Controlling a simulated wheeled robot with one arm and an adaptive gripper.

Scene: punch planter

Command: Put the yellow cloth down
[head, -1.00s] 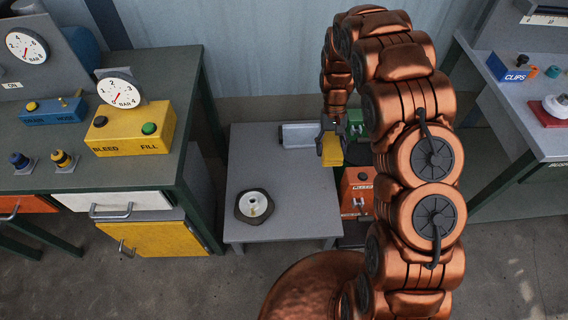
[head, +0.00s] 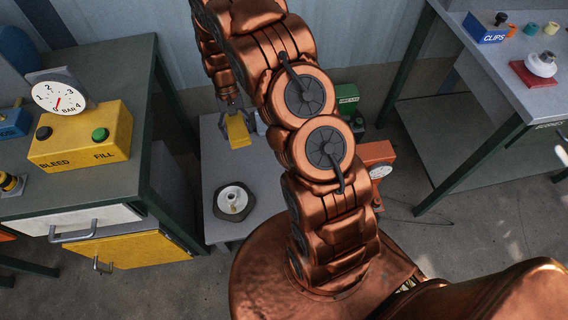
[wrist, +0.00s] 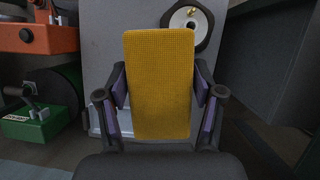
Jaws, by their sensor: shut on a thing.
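The yellow cloth (wrist: 158,85) is a flat, textured rectangle. It fills the middle of the wrist view, between the two fingers of my gripper (wrist: 160,102). My gripper is shut on it. In the head view the cloth (head: 237,130) hangs below my gripper (head: 231,104), over the far part of a low grey table (head: 215,165). I cannot tell whether the cloth touches the table top.
A dark holder with a white round piece (head: 233,200) sits on the low table's near part. An orange unit (head: 372,155) and a green box (head: 347,98) stand to the right. A workbench (head: 130,70) is at left, another bench (head: 480,65) at right.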

